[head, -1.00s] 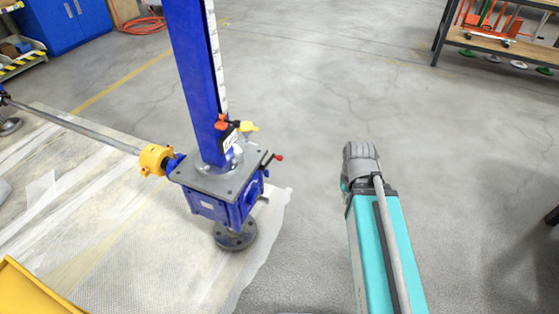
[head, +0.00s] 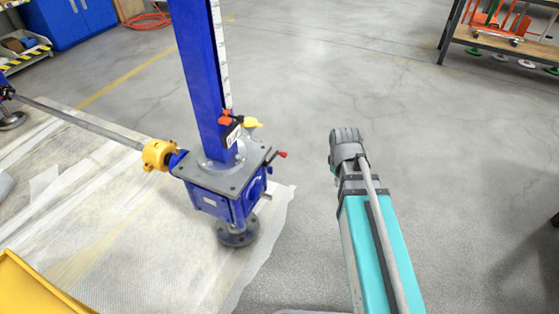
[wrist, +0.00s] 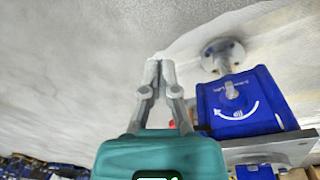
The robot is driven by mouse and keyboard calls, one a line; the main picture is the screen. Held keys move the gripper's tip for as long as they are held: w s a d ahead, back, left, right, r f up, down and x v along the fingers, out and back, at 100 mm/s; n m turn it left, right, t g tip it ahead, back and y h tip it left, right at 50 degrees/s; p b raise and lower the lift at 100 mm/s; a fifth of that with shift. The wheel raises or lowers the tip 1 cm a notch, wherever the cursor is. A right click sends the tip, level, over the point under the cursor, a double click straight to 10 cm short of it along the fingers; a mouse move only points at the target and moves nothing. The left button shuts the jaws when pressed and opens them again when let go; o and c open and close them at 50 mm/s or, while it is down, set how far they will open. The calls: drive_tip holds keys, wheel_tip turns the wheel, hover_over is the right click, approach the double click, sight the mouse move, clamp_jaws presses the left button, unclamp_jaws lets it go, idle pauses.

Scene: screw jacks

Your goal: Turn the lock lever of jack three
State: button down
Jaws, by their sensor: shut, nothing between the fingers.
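A blue screw jack (head: 222,190) stands on a round dark foot at the edge of the sheeting. A short lever with a red knob (head: 281,154) sticks out from its right side. In the wrist view the jack's blue housing (wrist: 240,103) is at the right, with a curved white arrow, a small mark and a grey shaft end. A bit of red (wrist: 172,125) shows there beside my gripper, mostly hidden. My gripper (wrist: 155,65) is shut and empty, left of the housing and apart from it. In the head view my arm hides its fingers.
A yellow coupling (head: 158,155) joins the jack to a long grey shaft (head: 75,120) running left. A yellow bin (head: 35,290) is at lower left. A shelf rack (head: 500,45) stands at the far right.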

drive_tip(key=w+a+n+t+b, duration=0.1)
drive_tip(key=w+a+n, duration=0.6)
drive_tip(key=a+n, duration=0.3)
drive_tip(key=w+a+f+n+t+h+b, duration=0.1)
drive_tip(key=w+a+n+t+b, duration=0.1)
drive_tip(key=w+a+n, duration=0.5)
drive_tip(key=shift+w+a+f+n+t, duration=0.3)
drive_tip(key=shift+a+n, duration=1.6)
drive_tip(key=shift+n, duration=1.5)
drive_tip(key=shift+f, duration=0.1)
